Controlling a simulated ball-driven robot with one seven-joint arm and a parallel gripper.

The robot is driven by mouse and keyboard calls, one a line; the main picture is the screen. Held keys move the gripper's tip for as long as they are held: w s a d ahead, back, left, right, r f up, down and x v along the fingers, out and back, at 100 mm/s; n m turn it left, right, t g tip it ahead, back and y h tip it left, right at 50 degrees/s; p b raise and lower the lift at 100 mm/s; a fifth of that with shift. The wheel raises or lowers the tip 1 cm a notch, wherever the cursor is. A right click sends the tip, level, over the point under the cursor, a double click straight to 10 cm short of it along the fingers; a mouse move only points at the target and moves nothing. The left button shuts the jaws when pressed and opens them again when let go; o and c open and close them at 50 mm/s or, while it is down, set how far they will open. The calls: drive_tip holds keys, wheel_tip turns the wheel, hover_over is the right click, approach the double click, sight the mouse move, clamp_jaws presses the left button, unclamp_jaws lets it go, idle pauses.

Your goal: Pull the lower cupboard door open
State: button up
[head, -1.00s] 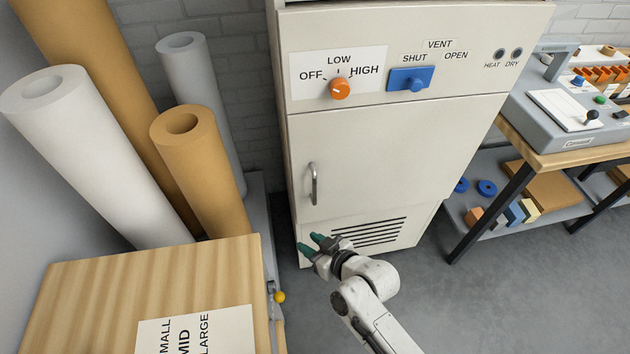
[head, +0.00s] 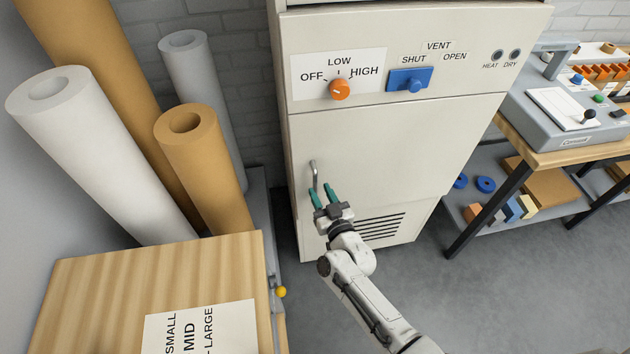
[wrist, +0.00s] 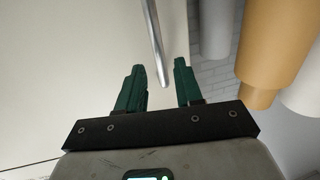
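The lower cupboard door (head: 400,140) is a cream panel below the control panel, and it sits flush in the cabinet. Its vertical metal bar handle (head: 313,175) is near the door's left edge. My gripper (head: 320,192) is open, with green fingers pointing up at the lower part of the handle.
Upright paper rolls (head: 203,150) stand left of the cabinet, behind a wooden-topped unit (head: 150,275) with a yellow knob (head: 281,292). A vent grille (head: 382,227) is below the door. Grey floor (head: 480,300) is clear at right; a workbench (head: 560,155) stands beyond.

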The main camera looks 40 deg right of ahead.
sight(316, 184)
drive_tip(key=shift+x, duration=2.45)
drive_tip(key=shift+c, duration=0.3)
clamp_jaws()
drive_tip(key=shift+a, duration=0.1)
